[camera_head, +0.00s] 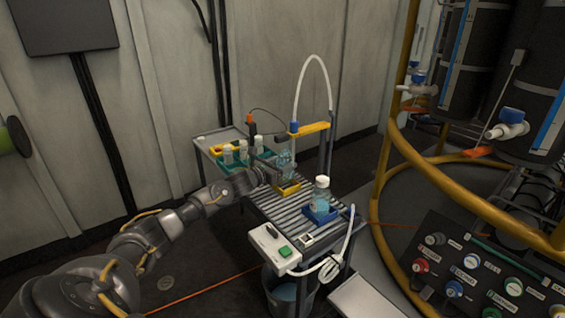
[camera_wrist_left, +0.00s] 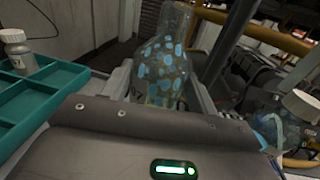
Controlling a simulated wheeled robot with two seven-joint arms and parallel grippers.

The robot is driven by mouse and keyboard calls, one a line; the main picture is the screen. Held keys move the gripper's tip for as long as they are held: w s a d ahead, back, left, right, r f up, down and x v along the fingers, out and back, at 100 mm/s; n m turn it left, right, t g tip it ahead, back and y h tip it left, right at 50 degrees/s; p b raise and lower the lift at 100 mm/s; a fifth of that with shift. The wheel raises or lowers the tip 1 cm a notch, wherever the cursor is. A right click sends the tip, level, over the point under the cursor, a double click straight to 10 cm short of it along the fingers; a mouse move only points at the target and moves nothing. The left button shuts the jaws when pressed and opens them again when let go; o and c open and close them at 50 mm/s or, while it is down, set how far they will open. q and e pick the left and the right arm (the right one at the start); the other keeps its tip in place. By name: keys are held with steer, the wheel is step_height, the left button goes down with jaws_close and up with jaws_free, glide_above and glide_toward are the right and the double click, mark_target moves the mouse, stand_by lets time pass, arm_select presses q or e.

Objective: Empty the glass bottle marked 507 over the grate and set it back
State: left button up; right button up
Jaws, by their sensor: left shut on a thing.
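A clear glass bottle (camera_head: 285,161) with no cap stands over a yellow holder (camera_head: 287,188) on the slatted grate (camera_head: 272,208). My left gripper (camera_head: 277,170) reaches it from the left and is shut on it. In the left wrist view the bottle (camera_wrist_left: 163,68) is between the fingers, looks close to upright, and shows pale blue patches. My right gripper is out of view.
A teal rack (camera_head: 232,168) with small white-capped vials is left of the held bottle. A yellow arm (camera_head: 312,128) and white hose (camera_head: 301,80) rise behind it. A control box (camera_head: 274,246) and bucket (camera_head: 285,292) are in front. A yellow rail (camera_head: 376,190) is right.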

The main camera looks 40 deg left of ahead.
arm_select(q)
steer(key=shift+f, duration=0.15)
steer(key=shift+f, duration=0.2)
stand_by(0.3)
steer(key=shift+f+b, duration=0.15)
steer(key=shift+b, duration=0.2)
steer(key=shift+f+b, duration=0.75)
steer(key=shift+f, duration=0.1)
steer(key=shift+f+b, duration=0.35)
steer(key=shift+b, duration=0.05)
stand_by(0.4)
steer(key=shift+f, duration=0.25)
steer(key=shift+f+b, duration=0.3)
steer(key=shift+b, duration=0.3)
